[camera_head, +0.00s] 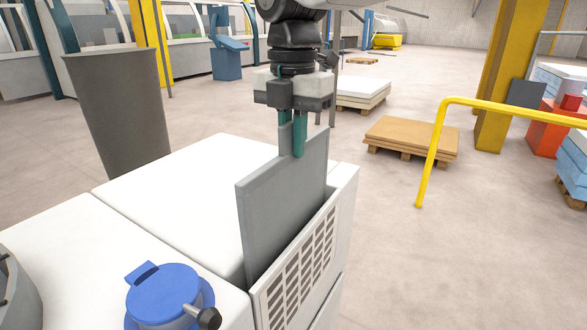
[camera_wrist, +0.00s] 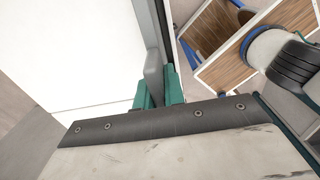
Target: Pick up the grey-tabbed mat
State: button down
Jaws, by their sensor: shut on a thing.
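The grey-tabbed mat (camera_head: 284,200) is a flat grey panel. It stands upright on edge at the right end of the white cabinet, with its lower edge hidden behind a slotted grille panel (camera_head: 300,270). My gripper (camera_head: 291,142) is above the mat's far upper corner, pointing down. Its teal fingers are shut on the mat's grey tab. In the wrist view the tab (camera_wrist: 153,62) shows between the two fingers (camera_wrist: 158,92).
A white cabinet top (camera_head: 180,190) lies left of the mat, with a blue-lidded container (camera_head: 165,295) at the front. A tall grey bin (camera_head: 118,110) stands behind left. A yellow rail (camera_head: 480,106) and a pallet with brown sheets (camera_head: 412,137) are at right; open floor lies between.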

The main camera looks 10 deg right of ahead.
notch_tip(320, 180, up, 18)
dwell(0.4)
dwell(0.5)
